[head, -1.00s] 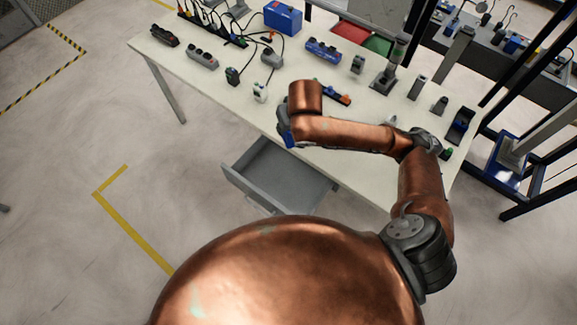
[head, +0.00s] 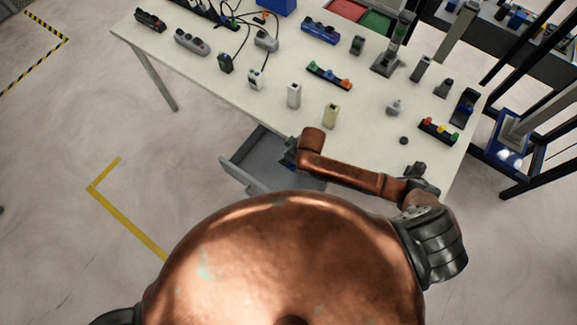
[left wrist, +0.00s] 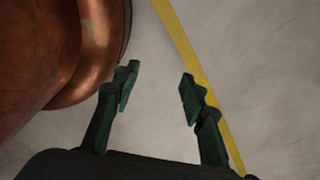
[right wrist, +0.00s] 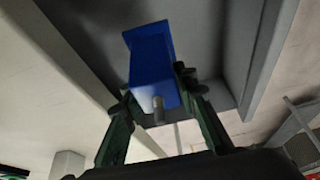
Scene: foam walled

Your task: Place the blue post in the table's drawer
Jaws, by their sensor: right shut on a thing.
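The blue post (right wrist: 152,60) is a blue block with a small grey peg at its near end. My right gripper (right wrist: 155,92) is shut on it, one finger on each side. The table's grey drawer (head: 252,160) stands pulled out under the table's front edge. In the right wrist view the drawer's grey inside (right wrist: 208,40) fills the space behind the post; I cannot tell how far the post is above its floor. In the head view my arm hides most of the right gripper and the post. My left gripper (left wrist: 157,90) is open and empty over the floor.
The white table (head: 215,85) holds a white block (head: 294,95), a cream block (head: 330,115), a strip with coloured knobs (head: 329,75) and several plugs and sockets. A black-framed stand (head: 510,145) is at the right.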

